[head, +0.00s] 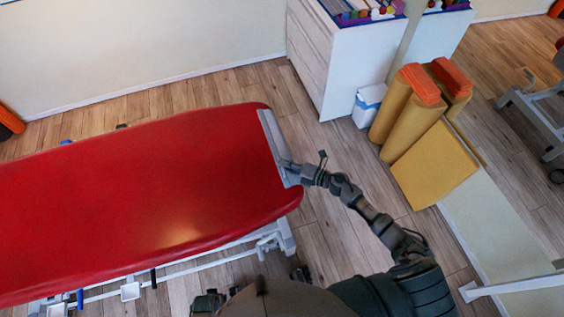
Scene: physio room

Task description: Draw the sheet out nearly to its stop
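A red padded treatment table (140,185) stretches from the left edge to the middle of the head view. A narrow pale grey strip (270,132), which may be the sheet, lies across the table's right end. My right gripper (289,167) is at the lower half of this strip, and its tips overlap the strip's right edge. The fingers are small and partly merge with the grey strip, so I cannot tell whether they are closed on it. My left gripper cannot be made out.
A white cabinet (328,70) with colourful items on top stands beyond the table's right end. A small white box (368,106), yellow rolls with orange ends (405,105) and a yellow mat (435,165) stand to the right. Wooden floor (335,225) is clear beside my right arm.

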